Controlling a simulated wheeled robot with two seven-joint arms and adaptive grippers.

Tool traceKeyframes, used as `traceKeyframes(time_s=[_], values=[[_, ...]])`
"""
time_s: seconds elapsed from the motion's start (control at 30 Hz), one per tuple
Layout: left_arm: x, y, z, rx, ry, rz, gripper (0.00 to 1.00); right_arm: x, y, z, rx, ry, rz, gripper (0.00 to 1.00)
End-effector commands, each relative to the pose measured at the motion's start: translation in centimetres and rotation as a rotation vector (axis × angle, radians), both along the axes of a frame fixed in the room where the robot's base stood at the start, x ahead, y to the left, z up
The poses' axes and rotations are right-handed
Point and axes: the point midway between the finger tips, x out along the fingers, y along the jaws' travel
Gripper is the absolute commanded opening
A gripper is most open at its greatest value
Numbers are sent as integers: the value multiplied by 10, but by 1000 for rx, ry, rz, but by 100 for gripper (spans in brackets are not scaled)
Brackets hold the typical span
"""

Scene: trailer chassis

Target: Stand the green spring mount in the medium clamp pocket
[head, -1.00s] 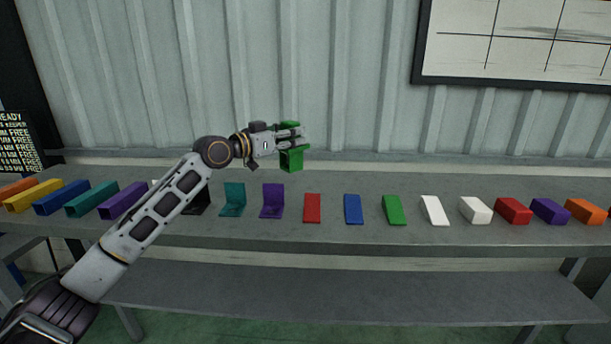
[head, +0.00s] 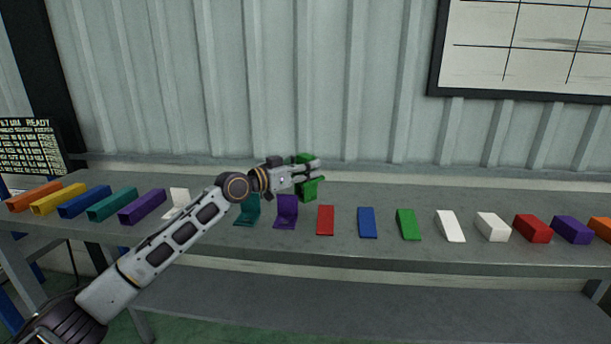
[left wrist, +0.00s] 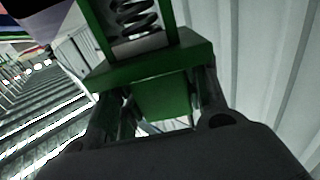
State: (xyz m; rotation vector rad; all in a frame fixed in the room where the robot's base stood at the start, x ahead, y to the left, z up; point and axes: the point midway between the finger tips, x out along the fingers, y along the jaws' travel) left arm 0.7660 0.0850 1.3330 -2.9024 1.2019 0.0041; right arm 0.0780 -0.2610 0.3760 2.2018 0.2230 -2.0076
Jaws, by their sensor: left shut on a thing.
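The green spring mount (head: 309,190) is held in my left gripper (head: 312,172), in front of the wall above the back of the bench. In the left wrist view the green spring mount (left wrist: 150,70) shows a green plate and frame with a dark coil spring, and the fingers of my left gripper (left wrist: 160,105) are shut on its lower block. No clamp pocket is visible in these frames. My right gripper is not in view.
On the grey bench (head: 350,252) stands a row of coloured parts, among them a teal bracket (head: 249,212), a purple bracket (head: 287,212), a red plate (head: 325,220), a green plate (head: 408,224) and a white block (head: 492,227). A lower shelf (head: 350,295) is bare.

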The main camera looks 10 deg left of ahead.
Motion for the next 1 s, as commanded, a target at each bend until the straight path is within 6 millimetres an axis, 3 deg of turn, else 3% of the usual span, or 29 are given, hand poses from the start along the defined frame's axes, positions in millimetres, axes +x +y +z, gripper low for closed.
traceKeyframes(time_s=[0.3,0.77,0.8,0.93,1.0], values=[[0,0,-23,-3,-4,1,1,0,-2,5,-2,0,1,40],[0,0,-27,-3,-4,1,1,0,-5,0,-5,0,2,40],[0,0,-29,0,0,1,49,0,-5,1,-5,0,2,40],[0,0,-28,0,0,1,65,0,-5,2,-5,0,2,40],[0,0,-28,0,0,1,65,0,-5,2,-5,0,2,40]])
